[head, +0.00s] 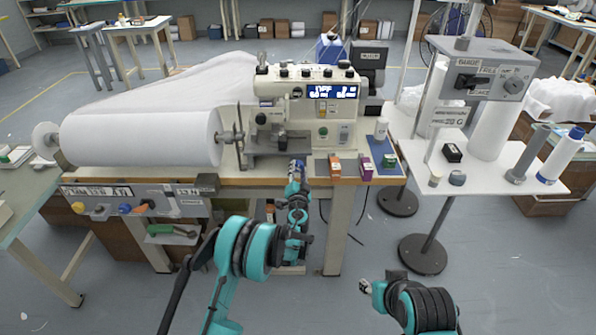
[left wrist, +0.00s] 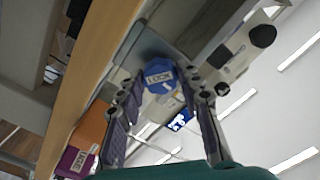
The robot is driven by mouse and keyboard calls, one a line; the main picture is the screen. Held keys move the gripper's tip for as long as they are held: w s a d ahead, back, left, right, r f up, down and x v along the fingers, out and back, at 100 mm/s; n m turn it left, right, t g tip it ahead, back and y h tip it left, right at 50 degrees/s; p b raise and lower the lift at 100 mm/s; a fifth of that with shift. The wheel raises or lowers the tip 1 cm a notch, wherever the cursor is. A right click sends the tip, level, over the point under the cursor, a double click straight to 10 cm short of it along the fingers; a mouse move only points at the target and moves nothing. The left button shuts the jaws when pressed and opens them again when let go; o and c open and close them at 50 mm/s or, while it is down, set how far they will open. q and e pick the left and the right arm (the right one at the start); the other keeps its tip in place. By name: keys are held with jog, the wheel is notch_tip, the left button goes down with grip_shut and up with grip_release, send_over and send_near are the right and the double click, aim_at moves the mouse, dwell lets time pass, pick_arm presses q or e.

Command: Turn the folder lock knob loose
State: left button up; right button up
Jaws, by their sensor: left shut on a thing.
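The folder lock knob (left wrist: 160,76) is a blue faceted knob with a white label. In the left wrist view it sits between the fingers of my left gripper (left wrist: 165,102), which is shut on it. In the head view my left gripper (head: 297,166) reaches up to the table's front edge, just below the sewing machine (head: 305,90), and mostly hides the knob. My right gripper (head: 366,287) is low at the bottom right, away from the table. Its fingers are too small and turned to read.
A white fabric roll (head: 140,137) lies left of the machine. Orange (head: 335,165) and purple (head: 366,167) boxes stand close right of my left gripper. A white side table (head: 470,180) with a gauge box (head: 485,68) is at the right. The floor before the table is clear.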

pick_arm(q)
jog(key=shift+n, duration=0.6)
jog(key=shift+f, duration=0.1)
jog(key=o, duration=1.2)
jog(key=shift+c, duration=0.2)
jog(key=s, duration=1.2)
